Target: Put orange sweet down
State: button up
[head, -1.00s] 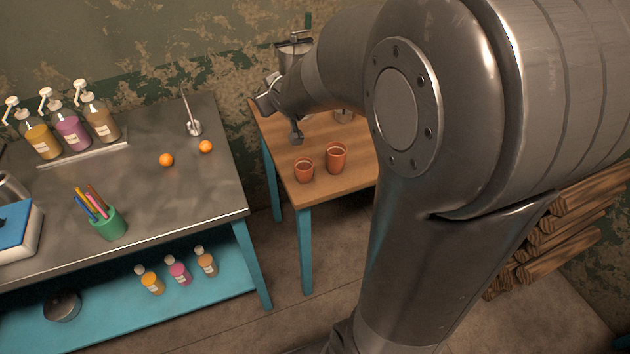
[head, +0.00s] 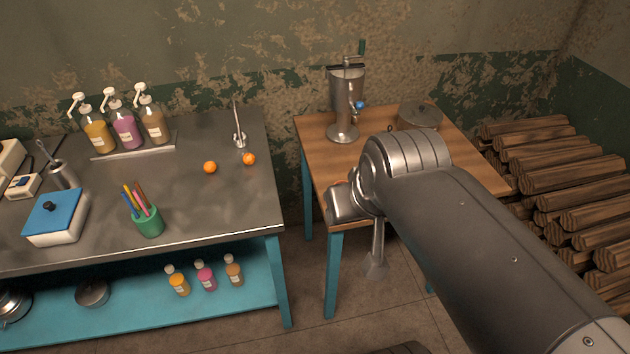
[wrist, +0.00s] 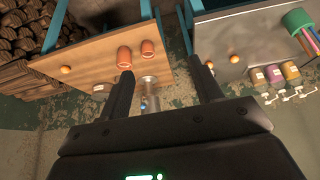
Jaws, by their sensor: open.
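Two small orange balls, which look like the orange sweets, lie apart on the metal counter: a left one (head: 209,167) and a right one (head: 249,158) near the metal rod stand. They also show in the wrist view as one orange ball (wrist: 234,58) and another (wrist: 209,64) by the right finger. My gripper (wrist: 163,73) is open, with nothing between its fingers. Two terracotta cups, one (wrist: 123,57) and another (wrist: 148,48), stand on the wooden table in the wrist view. My arm mostly hides them in the head view.
The wooden table (head: 302,130) holds a metal dispenser (head: 345,100) and a lidded pot (head: 419,115). The metal counter (head: 210,215) holds pump bottles (head: 127,130), a green pencil cup (head: 146,220) and a blue-lidded box (head: 56,215). Stacked logs (head: 570,175) stand at right.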

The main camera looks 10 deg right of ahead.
jog(key=shift+w, duration=0.1)
jog(key=w+a+f+n+t+y, duration=0.1)
jog(key=w+a+f, duration=0.2)
jog(key=w, duration=0.6)
jog(key=w+a+f+t, duration=0.1)
jog(key=w+a+f, duration=0.25)
jog(key=w, duration=0.65)
jog(key=w+a+f+n+t+y, duration=0.1)
jog(key=w+a+f+t, duration=0.2)
jog(key=w, duration=0.6)
send_near(250, 160)
jog(key=shift+v, duration=1)
jog(key=shift+w+a+f, duration=0.35)
jog(key=shift+w, duration=0.1)
jog(key=x, duration=0.5)
jog(key=shift+w, duration=0.15)
jog(key=shift+d+x, duration=0.2)
jog(key=shift+x, duration=2.4)
jog(key=shift+f, duration=0.15)
jog(key=shift+c, duration=0.5)
